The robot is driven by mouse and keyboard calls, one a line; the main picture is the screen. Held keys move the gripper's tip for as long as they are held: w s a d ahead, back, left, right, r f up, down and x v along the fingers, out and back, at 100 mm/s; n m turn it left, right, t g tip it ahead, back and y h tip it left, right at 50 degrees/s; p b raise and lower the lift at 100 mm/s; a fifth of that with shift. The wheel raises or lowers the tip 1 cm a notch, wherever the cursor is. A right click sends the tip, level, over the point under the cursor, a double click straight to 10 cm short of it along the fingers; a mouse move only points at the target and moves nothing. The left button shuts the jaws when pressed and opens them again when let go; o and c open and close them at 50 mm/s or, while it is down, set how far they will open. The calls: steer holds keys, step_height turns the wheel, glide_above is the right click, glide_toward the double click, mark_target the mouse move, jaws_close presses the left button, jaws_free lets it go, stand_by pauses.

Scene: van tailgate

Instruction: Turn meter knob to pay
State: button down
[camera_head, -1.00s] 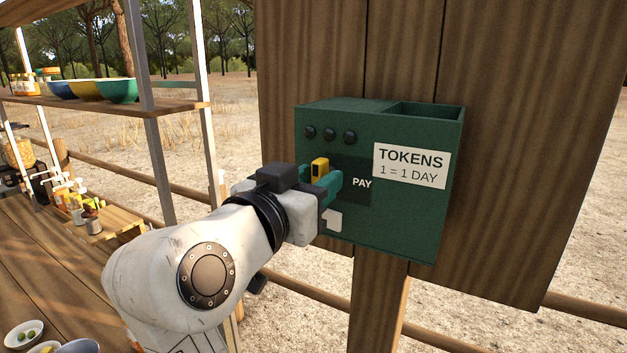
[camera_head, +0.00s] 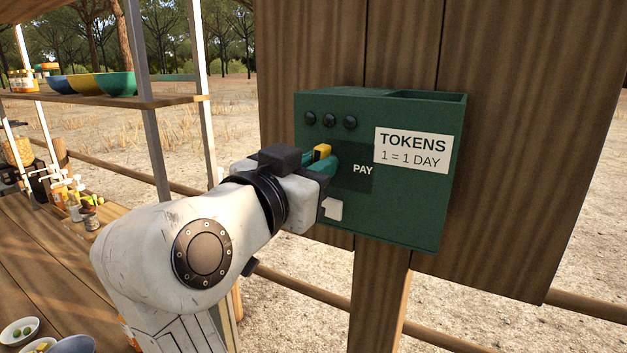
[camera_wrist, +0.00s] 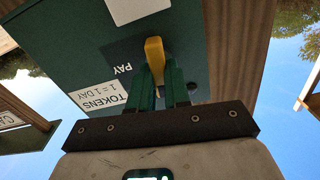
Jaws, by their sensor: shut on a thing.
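The green token meter (camera_head: 410,205) is fixed to a wooden post board and has a PAY label and a TOKENS sign. Its yellow knob (camera_head: 321,152) sits left of the PAY label. My gripper (camera_head: 328,165) is at the meter's front, its green fingers shut on the knob. In the wrist view the yellow knob (camera_wrist: 154,58) shows between and beyond the fingers of my gripper (camera_wrist: 163,78), tilted slightly there. The far part of the knob's base is hidden by the fingers in the head view.
Three dark round buttons (camera_head: 329,120) sit above the knob, and a small white piece (camera_head: 332,208) is below it. A shelf with bowls (camera_head: 100,84) stands at left, above a wooden counter (camera_head: 50,270) with jars and dishes. A rail runs behind.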

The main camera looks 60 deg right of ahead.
steer(key=shift+s+f+m+b, duration=0.1)
steer(key=shift+f+m+b, duration=0.05)
steer(key=shift+m+b, duration=2.85)
steer(key=shift+s+f+m+b, duration=0.1)
steer(key=shift+m+b, duration=2.55)
steer(key=shift+b, duration=0.7)
steer(key=shift+s+f+m+b, duration=0.1)
steer(key=shift+f+m+b, duration=0.05)
steer(key=shift+m+b, duration=2.85)
steer(key=c, duration=1.1)
jaws_free()
steer(key=shift+a, duration=0.1)
steer(key=a, duration=1)
steer(key=shift+s+a+b, duration=0.15)
steer(key=shift+a+b, duration=0.2)
steer(key=shift+b, duration=0.05)
